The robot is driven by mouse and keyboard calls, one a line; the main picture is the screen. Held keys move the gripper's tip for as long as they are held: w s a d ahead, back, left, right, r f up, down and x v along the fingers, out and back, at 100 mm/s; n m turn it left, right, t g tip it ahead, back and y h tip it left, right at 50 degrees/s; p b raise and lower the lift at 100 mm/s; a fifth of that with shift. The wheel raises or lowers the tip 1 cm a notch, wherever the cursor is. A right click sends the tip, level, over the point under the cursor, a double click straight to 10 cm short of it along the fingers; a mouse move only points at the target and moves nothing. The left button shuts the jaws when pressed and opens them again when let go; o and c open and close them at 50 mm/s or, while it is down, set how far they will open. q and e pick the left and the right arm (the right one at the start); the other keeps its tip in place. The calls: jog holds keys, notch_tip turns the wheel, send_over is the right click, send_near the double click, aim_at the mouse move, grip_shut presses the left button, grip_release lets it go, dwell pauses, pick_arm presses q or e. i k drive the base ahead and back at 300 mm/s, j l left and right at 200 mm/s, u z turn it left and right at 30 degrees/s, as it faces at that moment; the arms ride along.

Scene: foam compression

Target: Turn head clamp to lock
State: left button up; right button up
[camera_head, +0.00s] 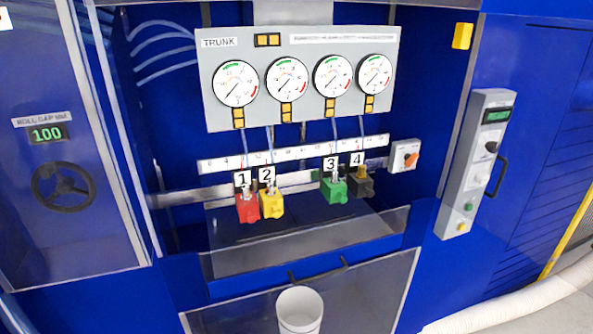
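No part is legibly marked as the head clamp. A small white box with an orange turn knob (410,159) is mounted right of the ruler strip; its lettering is too small to read, and I cannot tell the knob's setting. A dark handwheel (63,187) is on the left panel, under a green display reading 100 (47,133) and a small label that is hard to read. Neither of my grippers is in view, and nothing touches the knob or the handwheel.
A control box (464,185) is at right. A white cylinder (299,312) stands low in front. A pale hose (530,300) runs lower right.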

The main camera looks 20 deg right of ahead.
aim_at(410, 158)
jog(key=z, duration=1.25)
